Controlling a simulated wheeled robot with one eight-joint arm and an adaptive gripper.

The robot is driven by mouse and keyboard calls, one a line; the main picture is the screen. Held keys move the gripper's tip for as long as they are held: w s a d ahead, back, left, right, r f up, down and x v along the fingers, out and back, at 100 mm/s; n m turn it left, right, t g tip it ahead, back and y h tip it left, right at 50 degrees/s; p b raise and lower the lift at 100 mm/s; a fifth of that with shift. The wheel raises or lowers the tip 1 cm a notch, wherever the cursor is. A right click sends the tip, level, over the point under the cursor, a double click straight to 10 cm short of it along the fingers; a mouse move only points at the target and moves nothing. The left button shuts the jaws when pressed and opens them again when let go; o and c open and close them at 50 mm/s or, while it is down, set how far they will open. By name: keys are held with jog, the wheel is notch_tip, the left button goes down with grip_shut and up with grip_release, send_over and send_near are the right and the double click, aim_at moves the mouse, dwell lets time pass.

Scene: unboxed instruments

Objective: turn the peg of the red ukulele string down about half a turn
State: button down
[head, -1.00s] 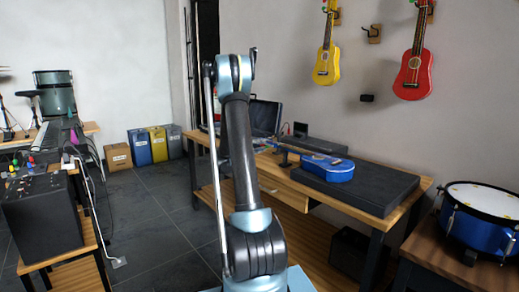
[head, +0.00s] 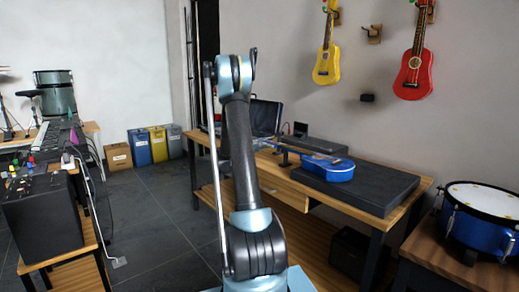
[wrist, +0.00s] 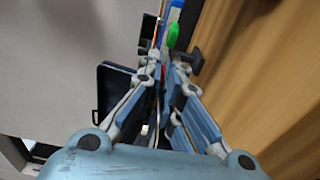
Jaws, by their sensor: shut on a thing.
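The blue ukulele (head: 340,170) rests on the dark block on the wooden table in the head view, its neck pointing left and its body looking tilted. In the wrist view, part of its blue head (wrist: 176,7) shows at the top, with a green peg (wrist: 172,34) beyond my fingers. My gripper (wrist: 167,70) has its fingers drawn together at the ukulele's head. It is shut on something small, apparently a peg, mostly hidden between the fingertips. I cannot make out the red string's peg. In the head view my arm hides the gripper.
The dark block (head: 385,190) lies on the wooden table (head: 285,187). A dark open case (head: 265,117) stands at the back left of the table. A blue drum (head: 480,225) sits at the right. Yellow (head: 326,68) and red (head: 412,80) ukuleles hang on the wall.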

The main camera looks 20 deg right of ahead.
dwell(0.3)
jog(key=c, duration=1.8)
grip_release()
jog(key=v, duration=1.2)
